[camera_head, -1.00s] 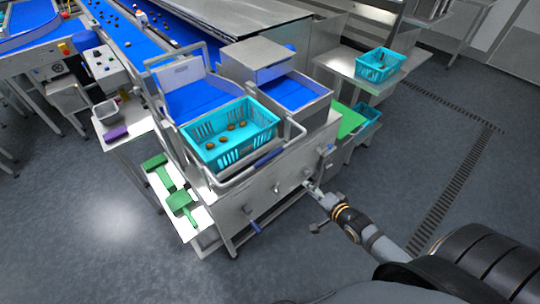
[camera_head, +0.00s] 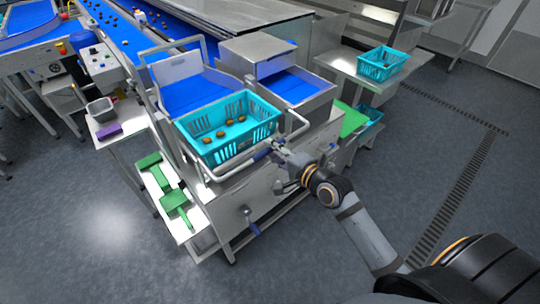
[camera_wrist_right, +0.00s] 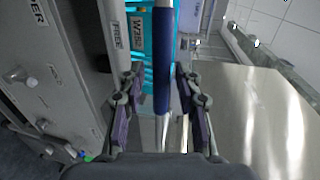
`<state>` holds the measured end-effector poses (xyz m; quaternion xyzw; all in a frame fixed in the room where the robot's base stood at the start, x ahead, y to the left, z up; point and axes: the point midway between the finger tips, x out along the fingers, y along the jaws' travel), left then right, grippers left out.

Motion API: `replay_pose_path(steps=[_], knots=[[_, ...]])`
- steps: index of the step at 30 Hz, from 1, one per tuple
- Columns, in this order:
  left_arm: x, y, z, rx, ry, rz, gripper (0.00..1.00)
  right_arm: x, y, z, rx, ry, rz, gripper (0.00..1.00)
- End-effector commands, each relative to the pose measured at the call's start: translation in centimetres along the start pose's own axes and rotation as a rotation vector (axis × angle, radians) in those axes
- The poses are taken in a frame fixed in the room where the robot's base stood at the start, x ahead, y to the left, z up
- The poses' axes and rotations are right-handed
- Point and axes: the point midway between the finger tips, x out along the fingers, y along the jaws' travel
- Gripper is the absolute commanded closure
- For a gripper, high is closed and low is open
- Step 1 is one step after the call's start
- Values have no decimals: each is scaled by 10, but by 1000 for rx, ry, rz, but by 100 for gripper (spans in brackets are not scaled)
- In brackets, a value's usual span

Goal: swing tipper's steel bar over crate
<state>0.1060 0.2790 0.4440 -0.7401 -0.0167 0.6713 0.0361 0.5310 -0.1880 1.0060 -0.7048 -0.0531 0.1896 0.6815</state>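A teal crate (camera_head: 236,150) holding several brown dates sits in the tipper in the head view. My right gripper (camera_head: 276,155) is at the near right of the crate, by the sleeve. In the right wrist view, the gripper (camera_wrist_right: 162,112) is open, with one finger on each side of the blue sleeve (camera_wrist_right: 163,65) and gaps visible. The teal crate (camera_wrist_right: 141,70) shows behind the bar. My left gripper is out of view.
Green tools (camera_head: 174,200) lie on a low shelf at the left. Another teal crate (camera_head: 381,66) is on a back right stand. Knobs stick out of the tipper's front. Floor at right is clear.

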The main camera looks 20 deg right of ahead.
Motion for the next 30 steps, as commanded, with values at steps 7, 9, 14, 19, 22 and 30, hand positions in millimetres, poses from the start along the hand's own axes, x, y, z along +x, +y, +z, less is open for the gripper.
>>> replay_pose_path(steps=[7,9,14,19,22,30], knots=[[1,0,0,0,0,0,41,16,-1,1,-1,-2,1,66],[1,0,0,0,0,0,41,16,-1,1,-1,-2,2,66],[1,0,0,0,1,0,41,15,-1,1,-1,-2,2,71],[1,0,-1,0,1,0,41,15,-1,1,-1,-2,1,95],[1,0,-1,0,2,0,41,15,-1,1,-1,-2,2,100],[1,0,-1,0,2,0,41,15,-1,1,-1,-1,2,100]])
